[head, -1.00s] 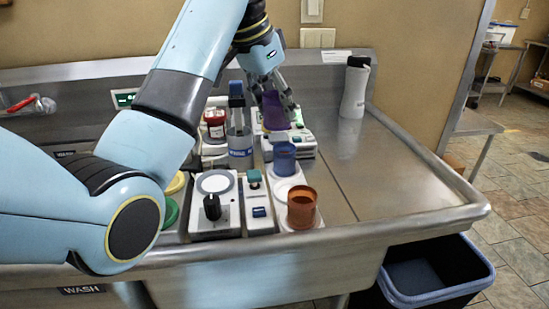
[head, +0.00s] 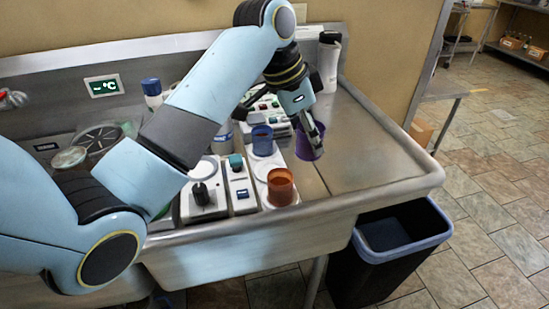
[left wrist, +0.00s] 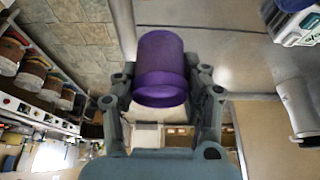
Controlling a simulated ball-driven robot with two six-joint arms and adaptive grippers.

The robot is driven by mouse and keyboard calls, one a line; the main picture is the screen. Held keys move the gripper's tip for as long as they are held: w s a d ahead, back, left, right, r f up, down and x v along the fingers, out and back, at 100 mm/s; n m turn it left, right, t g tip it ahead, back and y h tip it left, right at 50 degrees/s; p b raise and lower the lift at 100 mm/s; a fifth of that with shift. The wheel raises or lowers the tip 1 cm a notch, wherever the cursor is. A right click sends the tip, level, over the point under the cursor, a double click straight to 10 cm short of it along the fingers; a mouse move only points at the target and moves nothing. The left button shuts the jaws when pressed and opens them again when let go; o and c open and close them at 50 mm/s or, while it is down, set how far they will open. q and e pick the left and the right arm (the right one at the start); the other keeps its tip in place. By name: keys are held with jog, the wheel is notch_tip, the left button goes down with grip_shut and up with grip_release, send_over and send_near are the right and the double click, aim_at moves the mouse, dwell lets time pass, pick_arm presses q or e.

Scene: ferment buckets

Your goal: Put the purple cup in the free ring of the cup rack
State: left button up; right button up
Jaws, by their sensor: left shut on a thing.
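My left gripper (head: 310,132) is shut on the purple cup (head: 314,147) and holds it to the right of the rack, seemingly above the steel worktop. In the left wrist view the purple cup (left wrist: 160,62) sits between the two fingers of my left gripper (left wrist: 162,80). The white cup rack (head: 264,168) carries a blue cup (head: 262,141) towards the back and an orange cup (head: 280,187) at the front. A pale ring area without a cup shows between them. My right gripper is not in view.
A control box with a black knob (head: 201,195) and a narrow box with a green button (head: 236,162) stand left of the rack. A white bottle (head: 329,62) stands at the back. The worktop (head: 375,150) to the right is clear. A black bin (head: 385,255) stands below.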

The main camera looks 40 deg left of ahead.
pick_arm(q)
jog(key=a+f, duration=0.1)
jog(key=a, duration=0.1)
jog(key=a+f, duration=0.2)
jog(key=a, duration=0.1)
jog(key=a+f+p, duration=0.1)
jog(key=a+f, duration=0.1)
jog(key=a, duration=0.1)
jog(key=shift+s+a, duration=0.25)
jog(key=shift+s, duration=0.05)
jog(key=shift+a+f, duration=0.15)
jog(key=shift+f, duration=0.1)
notch_tip(320, 180, down, 3)
jog(key=shift+f+p, duration=0.2)
jog(key=shift+p, duration=0.1)
jog(key=shift+f, duration=0.15)
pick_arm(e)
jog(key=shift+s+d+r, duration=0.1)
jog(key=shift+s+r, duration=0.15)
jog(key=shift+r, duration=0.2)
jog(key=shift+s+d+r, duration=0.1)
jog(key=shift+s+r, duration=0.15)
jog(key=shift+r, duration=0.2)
pick_arm(q)
jog(key=o, duration=0.7)
jog(key=shift+f, duration=0.15)
jog(key=shift+o, duration=1.1)
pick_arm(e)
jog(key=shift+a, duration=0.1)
